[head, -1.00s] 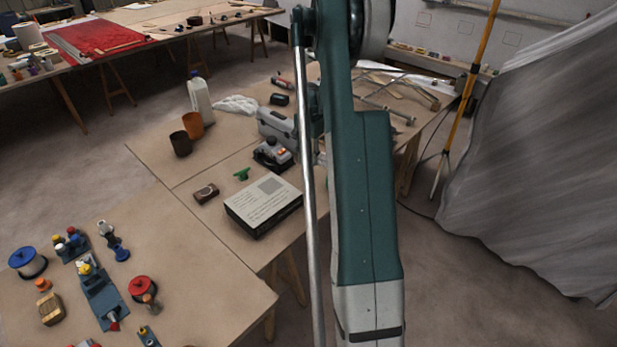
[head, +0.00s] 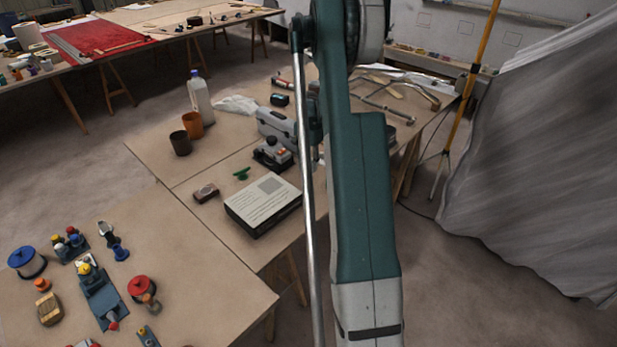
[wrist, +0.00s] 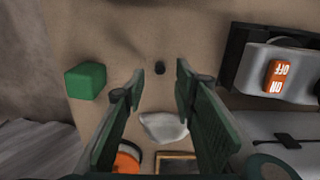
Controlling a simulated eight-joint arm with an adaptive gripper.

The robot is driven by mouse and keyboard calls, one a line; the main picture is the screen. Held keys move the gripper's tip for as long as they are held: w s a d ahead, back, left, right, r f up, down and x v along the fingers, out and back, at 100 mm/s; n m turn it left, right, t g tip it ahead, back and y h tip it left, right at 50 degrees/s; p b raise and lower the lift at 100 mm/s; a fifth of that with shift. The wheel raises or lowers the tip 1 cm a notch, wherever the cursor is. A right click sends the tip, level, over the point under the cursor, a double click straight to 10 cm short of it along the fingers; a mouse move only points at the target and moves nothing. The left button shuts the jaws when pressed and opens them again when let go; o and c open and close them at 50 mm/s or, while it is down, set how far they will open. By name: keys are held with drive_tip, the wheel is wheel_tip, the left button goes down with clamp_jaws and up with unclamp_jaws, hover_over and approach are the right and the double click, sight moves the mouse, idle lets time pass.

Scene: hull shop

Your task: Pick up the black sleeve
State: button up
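A small black cylinder (wrist: 160,68), which looks like the black sleeve, is on the brown tabletop in the wrist view. My gripper (wrist: 158,80) is open, with one finger on each side of the sleeve in the picture. The fingers do not appear to touch it, and I cannot tell the height left between them and the table. In the head view I cannot make out the sleeve; my arm hides part of the table.
In the wrist view, a green block (wrist: 86,80) lies left of the sleeve and a pale crumpled piece (wrist: 163,127) lies below it. A device with an orange ON/OFF switch (wrist: 279,77) stands right. The head view shows a boxed book-like block (head: 263,205) on the table.

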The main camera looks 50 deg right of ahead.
sight(308, 174)
drive_tip(key=shift+a+f, duration=0.15)
drive_tip(key=shift+f, duration=1.9)
drive_tip(key=shift+c, duration=0.5)
drive_tip(key=c, duration=0.8)
